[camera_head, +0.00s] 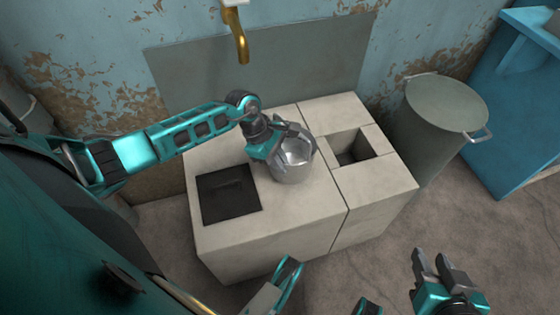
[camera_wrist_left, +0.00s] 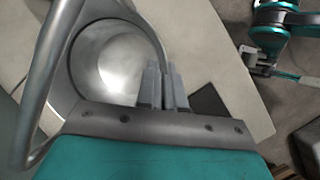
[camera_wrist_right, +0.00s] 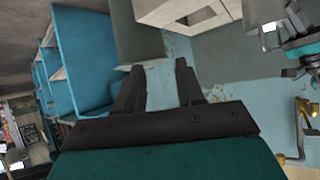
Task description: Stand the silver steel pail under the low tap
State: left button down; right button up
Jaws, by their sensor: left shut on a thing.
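The silver steel pail (camera_head: 294,165) is upright over the pale block counter (camera_head: 265,225), between a dark square plate and a square opening. I cannot tell if its base touches the counter. My left gripper (camera_head: 279,143) is shut on the pail at its rim; its fingers (camera_wrist_left: 163,88) hide part of the rim. The left wrist view looks into the pail (camera_wrist_left: 120,62), with its handle arcing at the left. A brass tap (camera_head: 240,45) comes from the wall at the top, behind and above the counter. My right gripper (camera_head: 432,265) is open and empty, low at the right.
The dark square plate (camera_head: 228,195) lies left of the pail. The square opening (camera_head: 352,148) is in the right block. A large grey lidded bin (camera_head: 440,110) stands right of the counter, beside blue furniture (camera_head: 520,120). A grey panel (camera_head: 300,65) covers the wall behind.

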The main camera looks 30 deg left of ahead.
pick_arm(q)
jog(key=c, duration=1.3)
grip_release()
jog(key=shift+o, duration=0.2)
